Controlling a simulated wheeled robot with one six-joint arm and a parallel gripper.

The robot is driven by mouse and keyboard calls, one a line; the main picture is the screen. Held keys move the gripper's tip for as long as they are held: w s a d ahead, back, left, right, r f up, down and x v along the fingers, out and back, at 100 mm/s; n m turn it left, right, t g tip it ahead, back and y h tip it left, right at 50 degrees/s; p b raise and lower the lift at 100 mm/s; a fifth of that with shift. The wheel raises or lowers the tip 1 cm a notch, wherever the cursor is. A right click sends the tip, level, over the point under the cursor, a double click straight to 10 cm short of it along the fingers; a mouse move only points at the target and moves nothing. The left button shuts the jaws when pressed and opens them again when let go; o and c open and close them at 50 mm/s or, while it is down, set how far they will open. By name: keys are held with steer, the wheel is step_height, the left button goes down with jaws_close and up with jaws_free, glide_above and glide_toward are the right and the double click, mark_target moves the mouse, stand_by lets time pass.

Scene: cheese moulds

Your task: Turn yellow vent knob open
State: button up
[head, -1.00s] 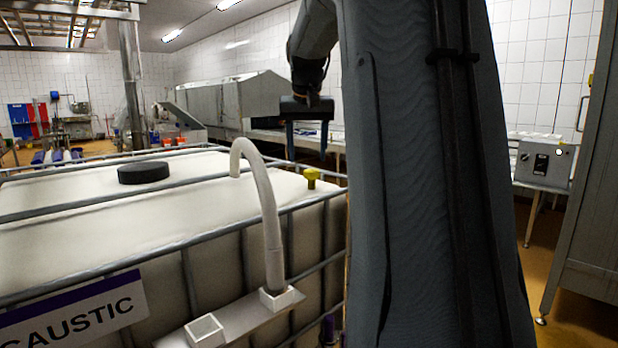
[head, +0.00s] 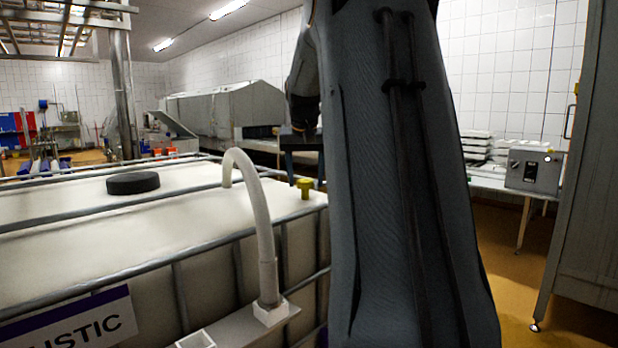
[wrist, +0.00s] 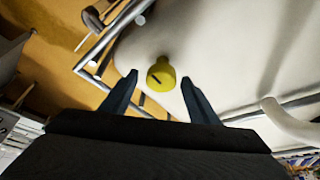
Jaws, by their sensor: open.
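The yellow vent knob (head: 305,187) stands on the top of the white caustic tank (head: 60,220), near its right edge. In the wrist view the knob (wrist: 161,74) shows as a round yellow cap with a dark slot mark, just beyond and between the two fingertips. My gripper (wrist: 159,80) is open and empty, with a finger on each side of the knob's line and apart from it. In the head view my gripper (head: 303,165) is above the knob, partly hidden behind my arm.
A curved white hose (head: 262,215) rises beside the knob to the left. A metal cage rail (head: 210,245) runs around the tank. A black lid (head: 133,183) lies on the tank top. A control box (head: 533,171) stands on a table at right.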

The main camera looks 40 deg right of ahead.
steer(key=c, duration=1)
